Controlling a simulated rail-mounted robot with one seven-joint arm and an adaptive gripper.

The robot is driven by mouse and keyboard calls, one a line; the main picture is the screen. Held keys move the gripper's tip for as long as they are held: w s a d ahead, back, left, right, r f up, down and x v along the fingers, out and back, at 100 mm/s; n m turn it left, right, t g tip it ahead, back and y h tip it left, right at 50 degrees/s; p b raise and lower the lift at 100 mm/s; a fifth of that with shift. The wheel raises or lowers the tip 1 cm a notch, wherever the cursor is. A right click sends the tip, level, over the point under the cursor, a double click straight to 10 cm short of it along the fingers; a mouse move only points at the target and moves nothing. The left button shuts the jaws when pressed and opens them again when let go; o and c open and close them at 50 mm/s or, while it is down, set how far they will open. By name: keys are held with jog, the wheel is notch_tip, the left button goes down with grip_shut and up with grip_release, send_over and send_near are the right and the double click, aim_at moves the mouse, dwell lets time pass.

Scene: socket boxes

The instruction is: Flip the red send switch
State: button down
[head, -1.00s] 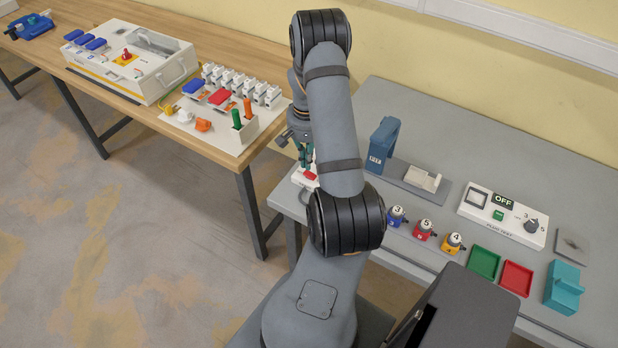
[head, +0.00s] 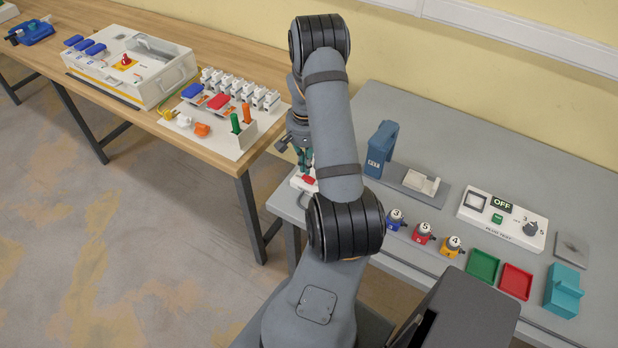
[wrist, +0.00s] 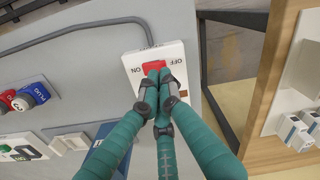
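The red send switch (wrist: 153,66) is a rocker on a small white box marked OFF and ON in the wrist view. In the head view the red switch (head: 308,180) shows at the grey table's left front corner, partly hidden by my arm. My gripper (wrist: 160,76) has its green fingers drawn together, with nothing visible between them. The fingertips are at the switch's edge and cover part of it. I cannot tell whether they press on it. In the head view my gripper (head: 304,160) is mostly behind my arm.
A grey cable (wrist: 90,32) leaves the white box. Several numbered plugs (head: 422,232), green (head: 483,266) and red (head: 516,281) trays and an OFF panel (head: 502,218) lie to the right. A wooden bench (head: 215,160) is at left.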

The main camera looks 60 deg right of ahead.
aim_at(306, 177)
jog(key=shift+f+b, duration=1.35)
jog(key=shift+f, duration=0.05)
dwell(0.9)
jog(key=shift+r, duration=0.15)
jog(key=shift+r+p, duration=2.4)
jog(key=shift+r, duration=1)
jog(key=shift+f, duration=0.15)
